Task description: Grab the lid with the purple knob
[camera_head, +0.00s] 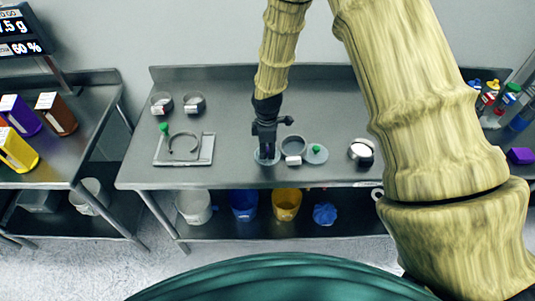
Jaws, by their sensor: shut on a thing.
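My gripper (266,149) points straight down over the middle of the steel table. It is shut on the knob of a round grey lid (260,160). The fingers hide the knob, so I cannot see its colour. The lid appears to be at table level; I cannot tell whether it touches the table. Another round grey lid with a green knob (317,155) lies to the right, past a metal ring (293,146) with a white label.
Buckets (286,204) sit on the lower shelf. The table's back middle is clear.

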